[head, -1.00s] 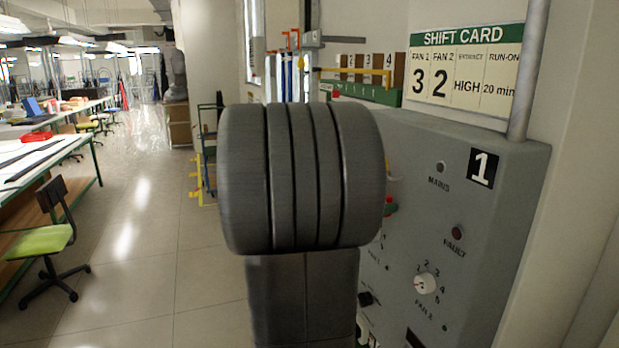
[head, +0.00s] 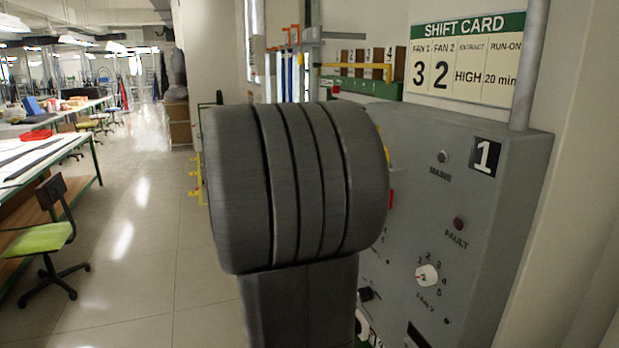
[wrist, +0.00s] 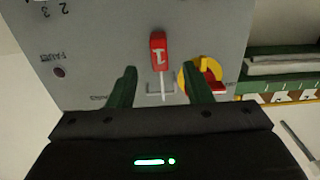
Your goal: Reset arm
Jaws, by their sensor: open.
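My gripper (wrist: 158,72) shows in the wrist view as two green fingers, spread apart with nothing held between them. They point at the face of the grey control panel (wrist: 110,30). A red tag marked 1 (wrist: 158,52) stands ahead, between the fingertips in the picture. I cannot tell how far it is from them. A yellow round switch with a red handle (wrist: 187,77) is by the right finger. In the head view my arm covers the middle and hides my gripper; the panel (head: 520,165) stands to its right.
The panel has a white knob (head: 427,275) and a dark red fault lamp (head: 459,224). A shift card (head: 466,68) hangs above it, beside a grey pipe (head: 530,65). A green chair (head: 38,238) and workbenches stand left. The floor aisle between is clear.

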